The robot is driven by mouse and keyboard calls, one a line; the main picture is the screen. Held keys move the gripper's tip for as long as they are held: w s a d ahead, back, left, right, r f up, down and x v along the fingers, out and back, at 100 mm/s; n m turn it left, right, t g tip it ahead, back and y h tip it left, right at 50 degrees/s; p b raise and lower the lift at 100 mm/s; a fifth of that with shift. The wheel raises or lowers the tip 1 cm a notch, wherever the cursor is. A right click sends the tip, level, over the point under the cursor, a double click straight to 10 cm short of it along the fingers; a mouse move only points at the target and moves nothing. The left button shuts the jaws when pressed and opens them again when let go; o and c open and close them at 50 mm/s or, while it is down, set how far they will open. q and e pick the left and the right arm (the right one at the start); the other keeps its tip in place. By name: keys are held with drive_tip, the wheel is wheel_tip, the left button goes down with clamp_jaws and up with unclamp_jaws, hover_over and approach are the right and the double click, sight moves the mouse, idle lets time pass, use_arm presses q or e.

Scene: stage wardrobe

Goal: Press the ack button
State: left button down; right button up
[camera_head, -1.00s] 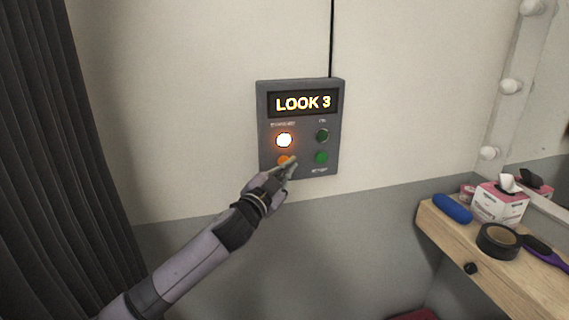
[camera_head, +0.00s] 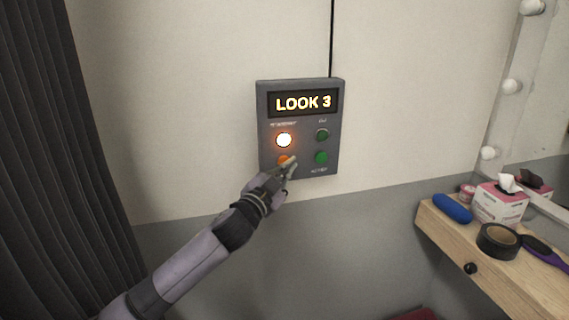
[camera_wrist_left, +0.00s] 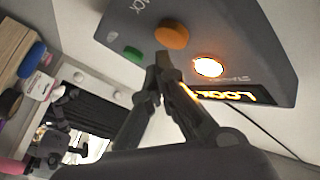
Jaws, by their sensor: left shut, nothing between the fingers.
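A dark grey control panel (camera_head: 263,120) hangs on the wall, its display (camera_head: 303,103) reading LOOK 3. An orange button (camera_head: 283,159) sits at its lower left, partly hidden by my left gripper (camera_head: 291,165). In the left wrist view, part of a label that looks like ACK shows beside the orange button (camera_wrist_left: 172,33). A lit, glowing button (camera_head: 284,140) is above it. My left gripper is shut and empty, its fingertips (camera_wrist_left: 160,64) close to the panel, near the orange button. I cannot tell whether they touch the panel. My right gripper is not in view.
Two green buttons, an upper (camera_head: 322,135) and a lower one (camera_head: 321,158), sit on the panel's right side. A wooden shelf (camera_head: 447,243) at the right holds black tape (camera_head: 497,240), a tissue box (camera_head: 499,205) and a blue item (camera_head: 452,208). A dark curtain (camera_head: 60,150) hangs at the left.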

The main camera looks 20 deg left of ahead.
use_arm(q)
drive_tip(key=shift+w+a, duration=0.1)
drive_tip(key=shift+w, duration=0.05)
drive_tip(key=shift+w+a, duration=0.15)
drive_tip(key=shift+w, duration=0.1)
idle(0.7)
drive_tip(key=shift+w+a+r, duration=0.1)
drive_tip(key=shift+w+a, duration=0.15)
drive_tip(key=shift+w, duration=0.1)
drive_tip(key=shift+s+d, duration=0.1)
drive_tip(key=shift+s, duration=0.05)
idle(0.6)
drive_tip(key=shift+s+d+p, duration=0.35)
drive_tip(key=shift+s+p, duration=0.05)
drive_tip(key=shift+s, duration=0.2)
